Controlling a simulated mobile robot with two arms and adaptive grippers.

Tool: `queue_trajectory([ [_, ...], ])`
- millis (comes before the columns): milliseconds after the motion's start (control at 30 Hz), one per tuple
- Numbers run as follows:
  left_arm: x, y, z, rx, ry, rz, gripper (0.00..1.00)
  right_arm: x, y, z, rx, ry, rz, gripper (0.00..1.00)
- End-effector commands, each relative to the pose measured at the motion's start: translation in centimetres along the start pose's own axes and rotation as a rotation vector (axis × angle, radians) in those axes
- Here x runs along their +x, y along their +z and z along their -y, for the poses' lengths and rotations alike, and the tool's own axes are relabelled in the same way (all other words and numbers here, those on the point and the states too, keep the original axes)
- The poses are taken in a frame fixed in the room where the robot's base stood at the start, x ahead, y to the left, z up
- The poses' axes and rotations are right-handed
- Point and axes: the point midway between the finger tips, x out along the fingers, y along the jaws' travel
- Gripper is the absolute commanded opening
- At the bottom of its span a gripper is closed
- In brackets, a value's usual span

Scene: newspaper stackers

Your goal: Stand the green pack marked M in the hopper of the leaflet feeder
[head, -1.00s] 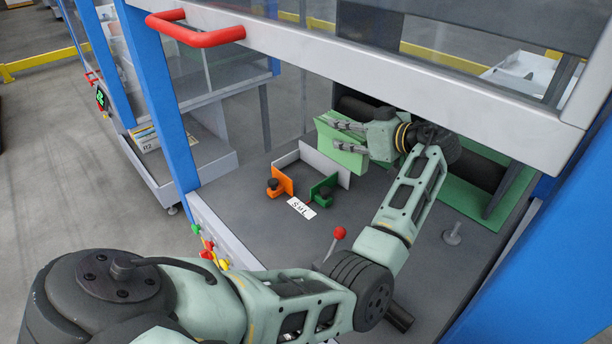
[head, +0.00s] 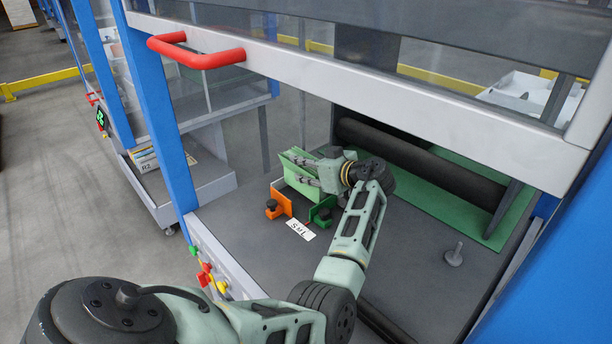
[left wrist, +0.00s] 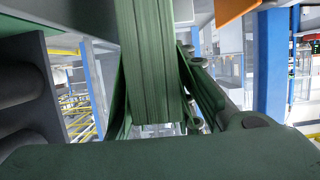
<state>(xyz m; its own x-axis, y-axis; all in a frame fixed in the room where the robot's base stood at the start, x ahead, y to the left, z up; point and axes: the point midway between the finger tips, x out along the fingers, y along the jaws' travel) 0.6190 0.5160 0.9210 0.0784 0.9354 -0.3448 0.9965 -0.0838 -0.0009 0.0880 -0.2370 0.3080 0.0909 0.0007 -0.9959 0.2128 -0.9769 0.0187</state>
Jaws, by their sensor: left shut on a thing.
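My left gripper (head: 297,170) is shut on the green pack (head: 291,182), which stands roughly upright between its fingers. The pack is at the feeder hopper, just behind the orange side guide (head: 281,203) and the green side guide (head: 321,213). I cannot tell whether its lower edge touches the hopper floor. The hopper's grey back wall is hidden behind the pack and gripper. In the left wrist view the pack's layered sheets (left wrist: 150,65) hang down through the middle. The M mark is not visible. My right gripper is not in view.
A white label with S, M and L (head: 300,230) lies in front of the guides. A dark roller (head: 430,165) lies behind at right. A grey bar with a red handle (head: 200,55) crosses above, and a blue post (head: 160,110) stands at left. The deck at right is mostly clear.

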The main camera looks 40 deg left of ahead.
Motion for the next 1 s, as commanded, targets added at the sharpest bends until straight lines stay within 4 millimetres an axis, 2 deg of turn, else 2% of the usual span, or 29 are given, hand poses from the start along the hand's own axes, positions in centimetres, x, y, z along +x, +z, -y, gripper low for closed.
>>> queue_trajectory([
  [33, 0.4, 1.2, 0.0, 0.003, 0.000, 0.000, 0.00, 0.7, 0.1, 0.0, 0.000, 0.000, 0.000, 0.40],
  [133, 0.8, 2.3, 0.0, 0.001, 0.000, 0.000, 0.00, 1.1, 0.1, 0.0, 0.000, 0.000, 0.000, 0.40],
  [533, 1.0, 2.7, 0.0, -0.001, 0.000, -0.001, 0.00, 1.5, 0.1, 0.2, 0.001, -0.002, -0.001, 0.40],
  [567, 0.9, 2.6, 0.0, 0.000, 0.000, 0.001, 0.26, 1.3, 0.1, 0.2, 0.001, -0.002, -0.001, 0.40],
  [600, 0.9, 2.6, 0.0, 0.000, 0.000, 0.001, 0.29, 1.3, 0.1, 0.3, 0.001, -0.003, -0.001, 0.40],
  [767, 0.9, 2.6, 0.0, 0.000, -0.001, 0.001, 0.42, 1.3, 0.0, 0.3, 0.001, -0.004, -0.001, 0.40],
  [1000, 0.9, 2.6, 0.0, 0.001, -0.001, 0.001, 0.42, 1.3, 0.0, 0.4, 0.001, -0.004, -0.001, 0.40],
])
